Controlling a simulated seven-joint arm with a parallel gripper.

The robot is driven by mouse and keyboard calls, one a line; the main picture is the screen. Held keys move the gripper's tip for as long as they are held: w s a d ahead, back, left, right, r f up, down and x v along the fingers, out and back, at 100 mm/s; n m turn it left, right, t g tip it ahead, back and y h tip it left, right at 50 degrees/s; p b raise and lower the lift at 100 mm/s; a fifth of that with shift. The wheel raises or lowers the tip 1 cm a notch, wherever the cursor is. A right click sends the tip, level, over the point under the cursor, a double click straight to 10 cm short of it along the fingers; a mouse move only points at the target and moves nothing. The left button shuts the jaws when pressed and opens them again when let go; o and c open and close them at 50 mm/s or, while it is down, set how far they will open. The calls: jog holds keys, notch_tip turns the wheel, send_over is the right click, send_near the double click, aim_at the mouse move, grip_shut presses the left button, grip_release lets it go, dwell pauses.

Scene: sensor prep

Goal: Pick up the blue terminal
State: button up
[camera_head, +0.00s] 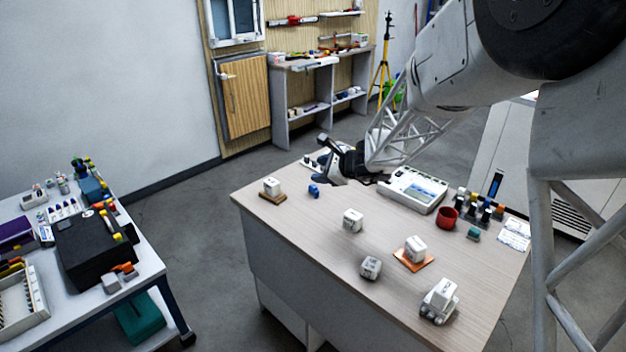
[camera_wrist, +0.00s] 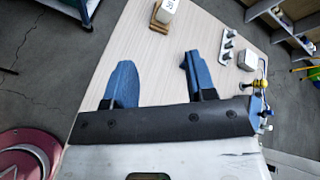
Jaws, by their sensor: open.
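The white block on its wooden base (camera_head: 272,188) also shows in the wrist view (camera_wrist: 165,12). A white strip with several small pieces (camera_wrist: 227,46) lies right of the fingers. A white device (camera_head: 413,189), red cup (camera_head: 447,217) and several white blocks occupy the table's right and front.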

jog(key=w+f+m+t, duration=0.2)
jog(key=w+f+m, duration=0.3)
jog(key=w+f, duration=0.25)
jog(key=m+t+h, duration=0.2)
jog(key=m+h, duration=0.1)
jog(key=m, duration=0.3)
send_near(315, 187)
jog(key=x, duration=0.3)
jog(key=shift+w+d, duration=0.15)
jog(key=shift+w, duration=0.15)
jog(key=shift+x, duration=1.3)
jog(key=shift+f, duration=0.1)
jog(key=shift+a+x, duration=0.25)
jog(key=shift+x, duration=2.3)
jog(key=shift+s, duration=0.2)
grip_shut()
